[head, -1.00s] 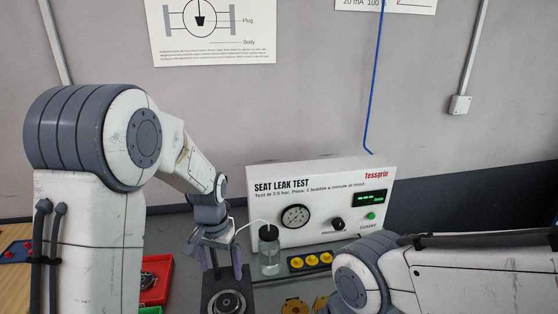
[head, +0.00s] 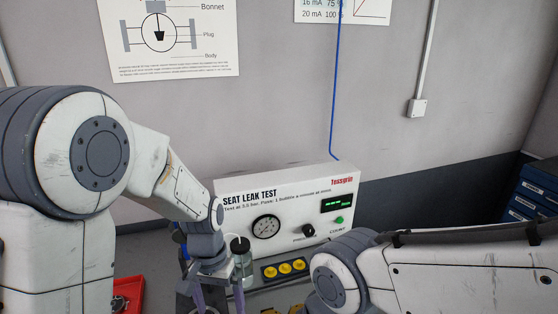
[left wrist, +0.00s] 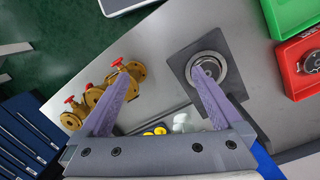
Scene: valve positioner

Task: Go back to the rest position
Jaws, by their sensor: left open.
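My left gripper (head: 215,298) is in the lower middle of the head view, in front of the seat leak test box (head: 285,205). Its fingers are spread with nothing between them, as the left wrist view (left wrist: 158,78) also shows. A dark square plate with a round metal seat (left wrist: 207,68) lies on the bench beyond the right finger in that view. The gripper appears above the bench, apart from the plate. My right arm (head: 450,270) enters from the right in the head view; its gripper is out of view.
A glass jar (head: 242,262) stands by the test box, close behind my left gripper in the head view. A yellow-button block (head: 284,269) sits beside it. Brass valves with red handles (left wrist: 125,75), red (left wrist: 300,65) and green (left wrist: 292,14) trays and blue drawers (left wrist: 28,135) surround the area.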

